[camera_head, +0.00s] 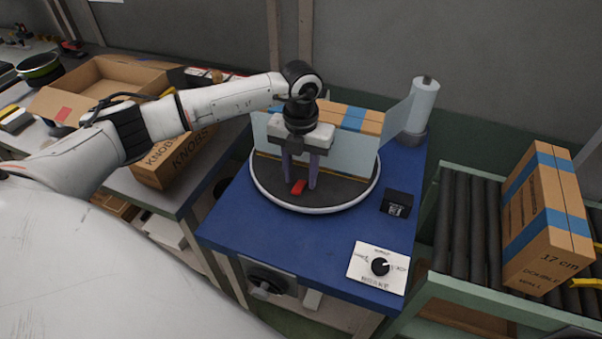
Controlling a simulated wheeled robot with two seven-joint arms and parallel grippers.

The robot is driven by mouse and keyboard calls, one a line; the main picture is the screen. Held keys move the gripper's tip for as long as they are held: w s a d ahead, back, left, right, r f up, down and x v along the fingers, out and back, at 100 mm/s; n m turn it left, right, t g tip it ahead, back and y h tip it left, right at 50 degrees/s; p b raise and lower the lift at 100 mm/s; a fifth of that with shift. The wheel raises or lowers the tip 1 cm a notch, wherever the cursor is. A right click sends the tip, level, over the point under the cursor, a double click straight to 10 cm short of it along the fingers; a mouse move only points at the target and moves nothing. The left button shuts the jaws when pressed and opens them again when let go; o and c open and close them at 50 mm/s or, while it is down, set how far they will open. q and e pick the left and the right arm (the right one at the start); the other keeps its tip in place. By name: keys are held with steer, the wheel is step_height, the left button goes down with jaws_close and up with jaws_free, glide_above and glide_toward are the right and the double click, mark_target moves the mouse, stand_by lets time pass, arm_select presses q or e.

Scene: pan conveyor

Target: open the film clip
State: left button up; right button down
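A small red film clip (298,187) is at the front of a round turntable (345,208) with a white rim. My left gripper (299,183) points down over the turntable, and its two purple-grey fingers are apart on either side of the clip. I cannot tell whether the fingers touch it. Pale translucent film (350,158) stands in front of a cardboard box (355,119) with blue tape on the turntable, and a flap of it reaches up to the right. My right gripper is not in view.
A film roll (422,105) stands at the back right of the blue table (245,225). A small black box (397,203) and a brake dial panel (378,267) are on its right side. A roller conveyor (463,225) carries a taped box (543,215). An open carton (110,80) is at the left.

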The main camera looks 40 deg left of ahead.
arm_select(q)
steer(key=shift+f, duration=0.25)
jaws_close()
steer(key=shift+s+t+b, duration=0.2)
steer(key=shift+t+b, duration=0.15)
steer(key=shift+t, duration=0.35)
steer(key=t+b, duration=0.1)
steer(key=b, duration=0.2)
steer(key=t+y+b, duration=0.1)
steer(key=shift+s+d+f+t+b, duration=0.2)
steer(key=shift+s+f+t+b, duration=0.1)
steer(key=shift+b, duration=0.1)
steer(key=shift+r+b, duration=0.2)
steer(key=shift+b, duration=0.15)
steer(key=shift+r+t, duration=0.1)
steer(key=shift+t, duration=0.2)
steer(key=shift+r, duration=0.2)
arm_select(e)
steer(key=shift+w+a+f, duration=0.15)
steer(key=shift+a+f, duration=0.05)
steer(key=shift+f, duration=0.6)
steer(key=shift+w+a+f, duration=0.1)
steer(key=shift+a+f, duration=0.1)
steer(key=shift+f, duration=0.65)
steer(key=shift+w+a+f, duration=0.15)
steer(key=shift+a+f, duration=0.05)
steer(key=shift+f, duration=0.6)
